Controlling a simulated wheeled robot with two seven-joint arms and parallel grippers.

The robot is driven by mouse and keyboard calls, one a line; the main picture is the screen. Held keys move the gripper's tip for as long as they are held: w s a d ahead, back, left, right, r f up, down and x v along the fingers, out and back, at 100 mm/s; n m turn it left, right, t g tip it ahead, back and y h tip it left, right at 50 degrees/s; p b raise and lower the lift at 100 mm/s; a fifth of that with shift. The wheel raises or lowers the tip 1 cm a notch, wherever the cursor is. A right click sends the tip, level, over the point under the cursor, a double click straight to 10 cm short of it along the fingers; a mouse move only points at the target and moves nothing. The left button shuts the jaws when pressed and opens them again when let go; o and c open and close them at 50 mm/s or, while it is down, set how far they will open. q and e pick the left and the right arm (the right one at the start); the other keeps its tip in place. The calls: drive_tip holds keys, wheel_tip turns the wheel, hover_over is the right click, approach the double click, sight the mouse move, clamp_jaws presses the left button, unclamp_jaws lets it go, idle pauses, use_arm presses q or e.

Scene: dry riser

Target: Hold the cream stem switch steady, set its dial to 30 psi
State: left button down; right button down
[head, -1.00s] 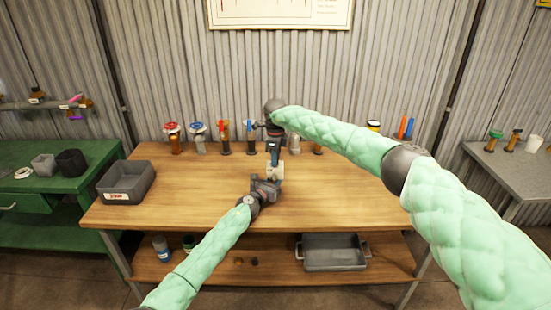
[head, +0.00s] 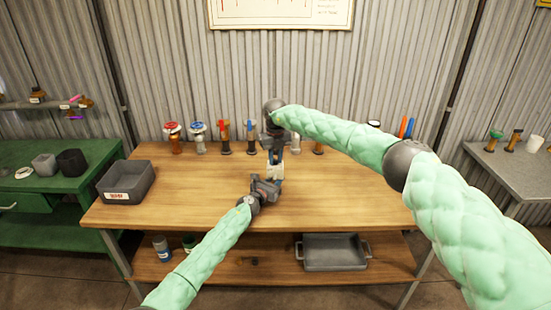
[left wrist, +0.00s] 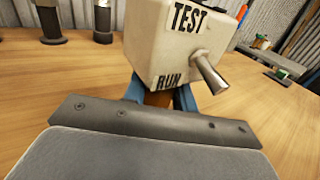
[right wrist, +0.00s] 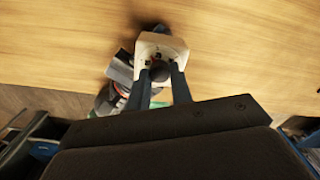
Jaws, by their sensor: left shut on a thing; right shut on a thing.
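The cream stem switch (head: 275,172) is a boxy cream housing standing upright above the middle of the wooden bench. In the left wrist view its housing (left wrist: 165,50) shows the words TEST and RUN and a metal lever sticking out at the right. My left gripper (head: 268,185) is shut on the brownish stem just under the housing. My right gripper (head: 274,156) comes down from above. In the right wrist view its fingers (right wrist: 160,77) are shut on a dark round dial on the housing's top. The dial's scale and setting cannot be read.
Several valves stand along the back of the wooden bench (head: 180,205), among them a red-topped one (head: 173,137). A grey bin (head: 127,182) sits at the left end. A grey tray (head: 335,253) is on the lower shelf. The bench front is clear.

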sight(275, 160)
use_arm(q)
drive_tip(key=shift+d, duration=0.15)
use_arm(e)
drive_tip(key=m, duration=0.5)
drive_tip(key=shift+m, duration=0.3)
idle(0.3)
drive_tip(key=c, duration=1.2)
unclamp_jaws()
drive_tip(key=shift+c, duration=0.2)
wheel_tip(275, 160, up, 12)
use_arm(q)
drive_tip(key=c, duration=1)
unclamp_jaws()
drive_tip(key=shift+c, duration=0.2)
